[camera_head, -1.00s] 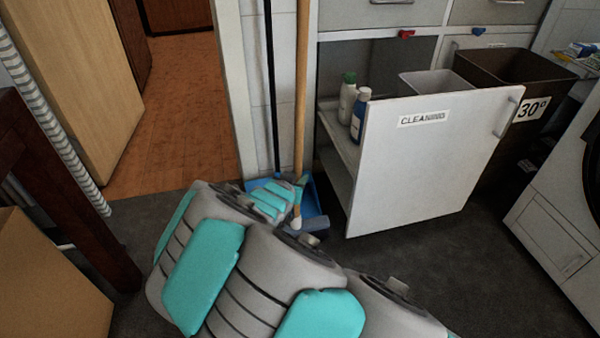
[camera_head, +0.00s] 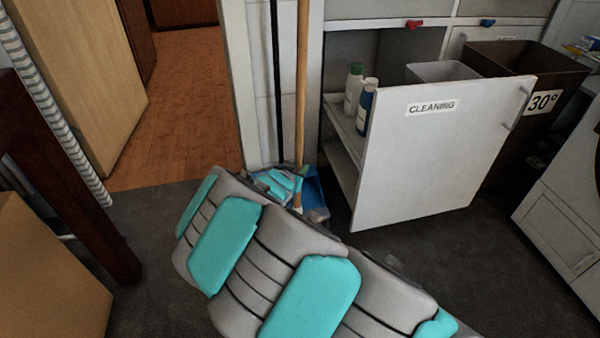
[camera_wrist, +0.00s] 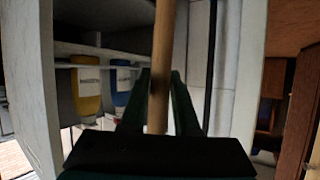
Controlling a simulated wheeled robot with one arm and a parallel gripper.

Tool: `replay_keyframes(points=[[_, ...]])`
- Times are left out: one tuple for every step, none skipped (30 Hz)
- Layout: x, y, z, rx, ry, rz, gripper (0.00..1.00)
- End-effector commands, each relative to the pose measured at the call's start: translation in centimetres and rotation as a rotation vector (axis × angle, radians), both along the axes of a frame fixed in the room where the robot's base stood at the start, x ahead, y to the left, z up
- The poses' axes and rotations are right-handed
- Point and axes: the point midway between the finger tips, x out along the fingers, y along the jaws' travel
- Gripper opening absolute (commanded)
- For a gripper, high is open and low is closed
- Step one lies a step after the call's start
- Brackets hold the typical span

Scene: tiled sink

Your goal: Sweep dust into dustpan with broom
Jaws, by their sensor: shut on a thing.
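The broom (camera_head: 301,90) stands nearly upright, its wooden handle rising past the top of the head view. Its foot is mostly hidden behind my arm. The blue dustpan (camera_head: 314,190) is on the dark floor by the wall, with a black handle (camera_head: 276,80) standing up left of the broom. My gripper (camera_wrist: 159,85) is shut on the wooden handle in the wrist view. In the head view my arm hides most of the gripper. I cannot make out any dust.
An open cabinet door labelled CLEANING (camera_head: 440,150) juts out right of the broom. Bottles (camera_head: 354,90) stand on the shelf behind it. A brown bin (camera_head: 540,85) is further right. A dark wooden post (camera_head: 70,190) and a box (camera_head: 45,270) stand at left. Dark floor (camera_head: 440,250) is clear at lower right.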

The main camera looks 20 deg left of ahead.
Motion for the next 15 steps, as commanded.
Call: replay_keyframes(points=[[0.4, 0.3, 0.2, 0.002, 0.0, 0.0, 0.0], [0.6, 0.4, 0.2, 0.002, 0.0, 0.0, 0.0], [0.9, 0.6, 0.2, 0.002, 0.001, -0.001, 0.0], [1.1, 0.7, 0.2, 0.003, 0.002, -0.001, 0.0], [1.4, 0.8, 0.2, 0.002, 0.002, -0.001, 0.0], [1.6, 1.0, 0.2, 0.001, 0.002, 0.0, 0.0], [1.8, 1.1, 0.2, 0.001, 0.002, 0.0, 0.0], [2.1, 1.3, 0.2, 0.002, 0.002, -0.001, 0.0], [2.4, 1.5, 0.2, 0.002, 0.002, 0.0, 0.0], [2.6, 1.6, 0.3, 0.002, 0.002, 0.0, 0.0], [2.8, 1.8, 0.3, 0.004, 0.002, 0.001, 0.0], [3.1, 2.0, 0.3, 0.004, 0.003, 0.001, 0.0], [3.2, 2.2, 0.4, 0.003, 0.004, 0.002, 0.0], [3.4, 2.3, 0.3, 0.001, 0.006, 0.002, 0.0], [3.6, 2.4, 0.3, 0.001, 0.005, 0.002, 0.0]])
